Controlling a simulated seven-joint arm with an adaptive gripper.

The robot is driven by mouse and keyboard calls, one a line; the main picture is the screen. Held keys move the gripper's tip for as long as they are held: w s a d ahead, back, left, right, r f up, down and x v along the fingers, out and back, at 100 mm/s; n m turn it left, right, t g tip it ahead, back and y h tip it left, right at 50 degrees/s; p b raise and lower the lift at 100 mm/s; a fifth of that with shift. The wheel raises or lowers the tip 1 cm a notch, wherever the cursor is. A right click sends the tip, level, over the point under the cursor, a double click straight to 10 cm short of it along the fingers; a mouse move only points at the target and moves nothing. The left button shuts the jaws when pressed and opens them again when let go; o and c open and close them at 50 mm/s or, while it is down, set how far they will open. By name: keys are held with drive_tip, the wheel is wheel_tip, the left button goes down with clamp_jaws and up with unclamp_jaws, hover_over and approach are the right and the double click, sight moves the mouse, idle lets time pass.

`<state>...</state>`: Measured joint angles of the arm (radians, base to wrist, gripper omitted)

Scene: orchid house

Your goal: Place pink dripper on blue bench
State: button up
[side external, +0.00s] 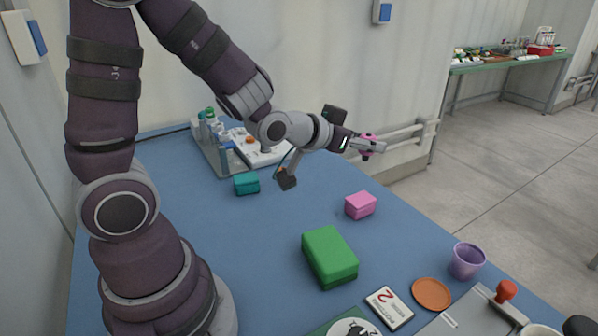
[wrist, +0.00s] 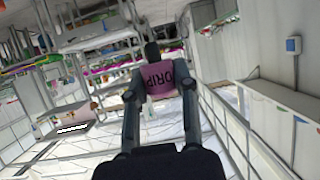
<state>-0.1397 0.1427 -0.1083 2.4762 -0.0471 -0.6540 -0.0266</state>
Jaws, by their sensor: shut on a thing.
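The pink dripper (wrist: 160,83) is held between the fingers of my gripper (wrist: 158,92) in the wrist view. It carries dark letters that read "DRIP" and has a dark top. In the side external view the pink dripper (side external: 368,153) shows at the end of my gripper (side external: 369,146). My gripper points to the right and is raised above the blue bench (side external: 205,255), near its back right edge. The dripper is clear of the bench top.
On the bench are a pink box (side external: 360,205), a green block (side external: 329,257), a teal box (side external: 246,183), a purple cup (side external: 467,260) and an orange disc (side external: 431,294). A tray with bottles (side external: 212,145) stands at the back. The bench left of the green block is clear.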

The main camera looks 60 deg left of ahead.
drive_tip(key=s+a+f+n+g+y, duration=0.1)
drive_tip(key=s+a+n+y, duration=0.15)
drive_tip(key=a, duration=0.55)
drive_tip(key=s+a+f+n+g+y, duration=0.2)
drive_tip(key=a+n+y, duration=0.2)
drive_tip(key=a, duration=0.4)
drive_tip(key=s+a+n+g+y, duration=0.5)
drive_tip(key=s+a+n+g, duration=0.1)
drive_tip(key=s+a, duration=0.7)
drive_tip(key=shift+s+a+f+n, duration=0.35)
drive_tip(key=shift+s+f+n, duration=0.1)
drive_tip(key=shift+s+n, duration=0.1)
drive_tip(key=shift+y, duration=0.25)
